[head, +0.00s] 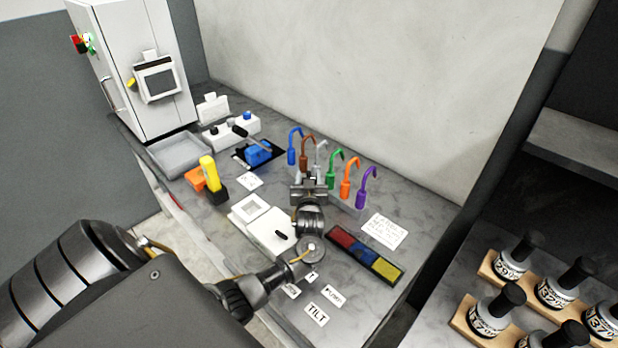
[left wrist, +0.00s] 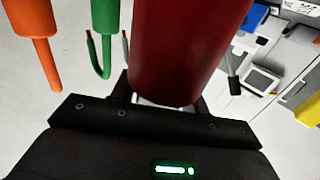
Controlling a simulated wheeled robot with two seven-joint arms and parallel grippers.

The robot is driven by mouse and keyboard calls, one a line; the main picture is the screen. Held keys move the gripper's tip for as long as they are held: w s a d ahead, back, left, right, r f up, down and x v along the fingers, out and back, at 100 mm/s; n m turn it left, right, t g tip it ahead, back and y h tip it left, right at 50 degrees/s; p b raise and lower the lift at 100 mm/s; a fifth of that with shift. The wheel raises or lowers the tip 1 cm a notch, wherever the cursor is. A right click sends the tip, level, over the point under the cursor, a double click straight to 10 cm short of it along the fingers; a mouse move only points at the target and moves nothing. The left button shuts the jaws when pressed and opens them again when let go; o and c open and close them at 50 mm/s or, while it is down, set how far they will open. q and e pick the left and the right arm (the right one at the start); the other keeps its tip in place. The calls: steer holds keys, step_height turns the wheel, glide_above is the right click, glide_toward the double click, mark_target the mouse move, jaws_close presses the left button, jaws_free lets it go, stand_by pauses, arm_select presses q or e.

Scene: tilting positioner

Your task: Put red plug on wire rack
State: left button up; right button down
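The red plug (left wrist: 185,45) is a dark red cylinder, large in the left wrist view between the fingers of my left gripper (left wrist: 165,100). The fingers lie against both its sides. In the head view the left gripper (head: 308,186) is at the wire rack (head: 350,206), and a reddish-brown hooked plug (head: 306,152) rises just beyond the fingers, between the blue plug (head: 292,152) and the grey plug (head: 320,158). The green (head: 332,171), orange (head: 346,186) and purple (head: 364,190) plugs stand to the right. The red plug's lower end is hidden; I cannot tell whether it is seated. My right gripper is out of view.
A blue lever device (head: 258,153), a yellow-handled tool (head: 209,174) and a grey tray (head: 180,154) lie left of the rack. A tray with coloured blocks (head: 335,232) is in front. Labelled bottles (head: 490,312) stand at right. The wall is behind.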

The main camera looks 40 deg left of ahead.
arm_select(q)
steer(key=shift+o, duration=1.2)
steer(key=shift+r, duration=0.25)
steer(key=b+v, duration=0.2)
steer(key=v, duration=1)
